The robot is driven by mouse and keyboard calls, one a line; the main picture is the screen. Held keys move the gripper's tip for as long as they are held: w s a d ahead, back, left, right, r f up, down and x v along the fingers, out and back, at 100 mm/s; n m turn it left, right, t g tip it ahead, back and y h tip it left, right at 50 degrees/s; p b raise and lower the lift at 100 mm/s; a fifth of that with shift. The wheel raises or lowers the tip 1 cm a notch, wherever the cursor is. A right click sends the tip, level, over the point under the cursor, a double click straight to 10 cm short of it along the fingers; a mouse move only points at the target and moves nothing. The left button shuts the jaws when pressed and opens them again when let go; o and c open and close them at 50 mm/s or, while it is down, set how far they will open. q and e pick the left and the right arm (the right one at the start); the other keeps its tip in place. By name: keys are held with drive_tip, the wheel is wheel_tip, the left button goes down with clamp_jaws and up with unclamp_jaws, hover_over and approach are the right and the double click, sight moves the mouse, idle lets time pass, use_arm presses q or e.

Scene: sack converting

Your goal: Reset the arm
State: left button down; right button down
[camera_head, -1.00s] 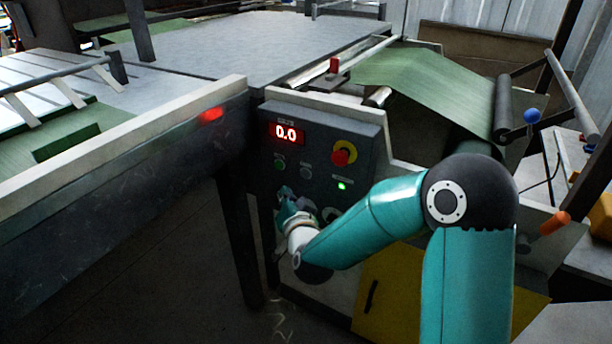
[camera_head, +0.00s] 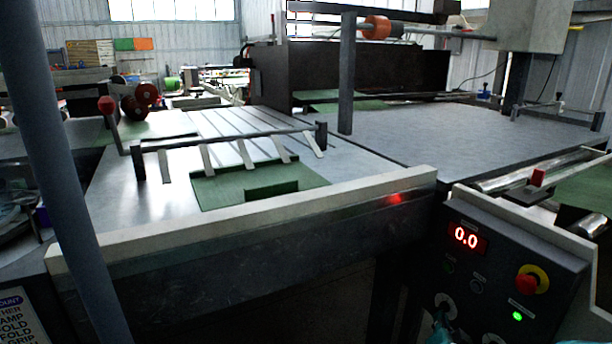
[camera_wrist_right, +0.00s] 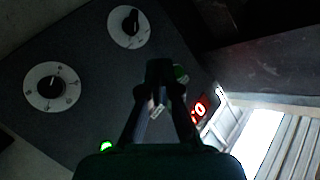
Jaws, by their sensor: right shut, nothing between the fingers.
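My right gripper (camera_wrist_right: 160,85) is shut and empty in front of the dark control panel (camera_wrist_right: 85,115) in the right wrist view. Whether its fingertips touch the panel I cannot tell. In the head view only a teal bit of my right arm shows at the bottom edge, low on the control panel (camera_head: 485,255). The panel carries a red display (camera_head: 466,237) reading 0.0, a red stop button (camera_head: 526,283) on a yellow collar and a lit green lamp (camera_head: 517,316). Two white-ringed dials, a left one (camera_wrist_right: 52,86) and an upper one (camera_wrist_right: 129,26), show in the wrist view. My left gripper is out of view.
A long machine table (camera_head: 150,205) with a pale front rail (camera_head: 250,215) runs left of the panel. Green sheet (camera_head: 222,188) lies on it under a bar with fingers. A grey flat bed (camera_head: 430,135) lies behind. A dark post (camera_head: 70,190) crosses the left side.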

drive_tip(key=s+a+f+n+g+y, duration=0.1)
drive_tip(key=s+a+f+g+y, duration=0.15)
drive_tip(key=f, duration=0.45)
drive_tip(key=s+a+f+n+g+y, duration=0.1)
drive_tip(key=s+a+f+n, duration=0.2)
drive_tip(key=f, duration=0.4)
drive_tip(key=s+a+f+g+y, duration=0.2)
drive_tip(key=a+f, duration=0.3)
drive_tip(key=f, duration=0.2)
drive_tip(key=s+a+f+n+g+y, duration=0.1)
drive_tip(key=s+a+f+g, duration=0.15)
drive_tip(key=s+f, duration=0.2)
drive_tip(key=s+a+f+n+g+y, duration=0.2)
drive_tip(key=s+a+f, duration=0.2)
drive_tip(key=s, duration=0.2)
drive_tip(key=s+a+n+g+y, duration=0.15)
drive_tip(key=s+a+g, duration=0.25)
drive_tip(key=s, duration=0.5)
wheel_tip(320, 180, up, 21)
drive_tip(key=p, duration=2.1)
drive_tip(key=shift+w+d+n+p, duration=0.15)
drive_tip(key=shift+d+n+p, duration=0.05)
drive_tip(key=shift+n+p, duration=0.2)
drive_tip(key=shift+f, duration=0.15)
drive_tip(key=c, duration=1.9)
unclamp_jaws()
